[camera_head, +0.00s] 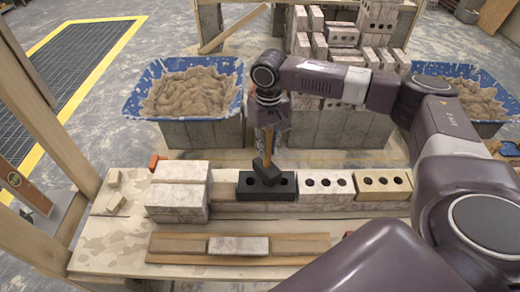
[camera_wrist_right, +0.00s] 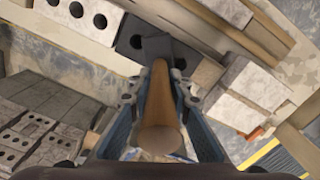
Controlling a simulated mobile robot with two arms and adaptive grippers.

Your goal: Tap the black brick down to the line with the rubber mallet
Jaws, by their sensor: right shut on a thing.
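The black brick (camera_head: 252,194) lies on a low brick course on the bench, left of a pale three-hole brick (camera_head: 325,186). It also shows in the right wrist view (camera_wrist_right: 128,29). My right gripper (camera_head: 268,124) is shut on the wooden handle of the rubber mallet (camera_head: 267,173). The dark mallet head is tilted over the middle of the black brick and hides part of its top; I cannot tell whether they touch. The handle and head also show in the right wrist view (camera_wrist_right: 160,95). I cannot make out the line. My left gripper is not in view.
A stacked pale block (camera_head: 178,200) stands left on the bench (camera_head: 115,240). A tan brick (camera_head: 382,184) ends the row at right. A wooden level-like bar (camera_head: 180,246) lies in front. Blue mortar tubs (camera_head: 136,100) (camera_head: 500,68) and brick stacks stand behind.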

